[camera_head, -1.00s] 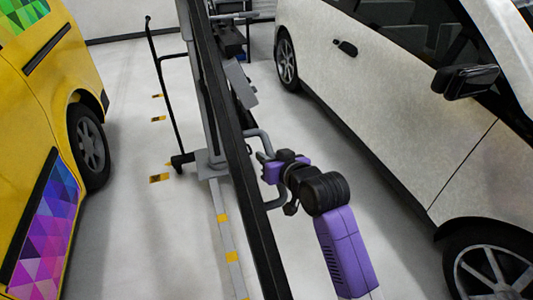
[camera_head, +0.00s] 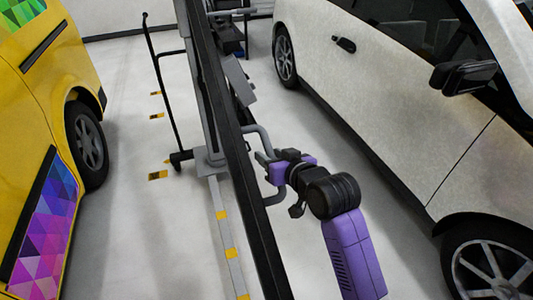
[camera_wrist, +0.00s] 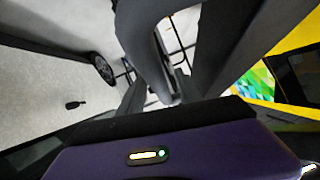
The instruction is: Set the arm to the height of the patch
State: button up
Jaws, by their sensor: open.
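My gripper (camera_head: 265,163) is open beside a tall dark post (camera_head: 232,130), at a grey bent-tube handle (camera_head: 266,141) on the post's side. In the wrist view the grey handle tube (camera_wrist: 150,45) loops between my dark open fingers (camera_wrist: 160,108). I cannot tell whether they touch it. A multicoloured triangle-pattern patch (camera_head: 48,235) is on the yellow van's side at lower left. Another green and multicoloured patch (camera_head: 22,14) is higher up, cut by the frame edge; a coloured patch (camera_wrist: 258,88) also shows in the wrist view.
The yellow van (camera_head: 75,60) stands at left and a whitish car (camera_head: 400,100) at right, with its mirror (camera_head: 463,77) jutting out. A black upright frame (camera_head: 165,90) stands on the floor behind the post. The floor has a strip with yellow marks (camera_head: 226,235).

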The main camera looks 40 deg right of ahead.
jog(key=shift+v, duration=2.4)
jog(key=shift+s, duration=0.1)
